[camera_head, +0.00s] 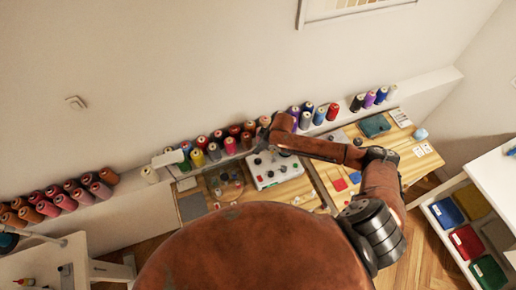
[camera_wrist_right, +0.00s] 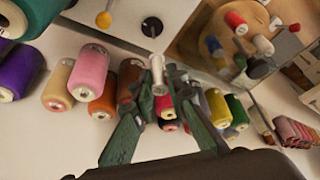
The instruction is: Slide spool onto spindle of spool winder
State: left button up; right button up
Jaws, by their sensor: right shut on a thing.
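My right gripper (camera_wrist_right: 158,78) is shut on a small white spool (camera_wrist_right: 157,68), held between its dark green fingertips in the right wrist view. In the head view my right gripper (camera_head: 263,138) is small and partly hidden by its own arm, above the back edge of the spool winder. The spool winder (camera_head: 285,176) looks like a white box with several dark knobs on the table. Part of its white top (camera_wrist_right: 125,22) shows at the top of the wrist view, with a yellow knob and a black knob. I cannot make out the spindle clearly. My left gripper is not in view.
Rows of coloured thread cones (camera_head: 232,145) stand on a ledge behind the tables, close under my right gripper. A round wooden tray (camera_wrist_right: 225,40) with small coloured spools lies beside the winder. A teal folded cloth (camera_head: 375,125) lies on the right table.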

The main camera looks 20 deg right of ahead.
jog(key=shift+f+b, duration=1.35)
jog(key=shift+f, duration=0.1)
jog(key=shift+f, duration=1.55)
jog(key=shift+f+b, duration=0.2)
jog(key=shift+b, duration=0.15)
jog(key=shift+f+b, duration=0.3)
jog(key=shift+f, duration=0.5)
jog(key=o, duration=0.8)
jog(key=shift+r, duration=0.1)
jog(key=v, duration=1.2)
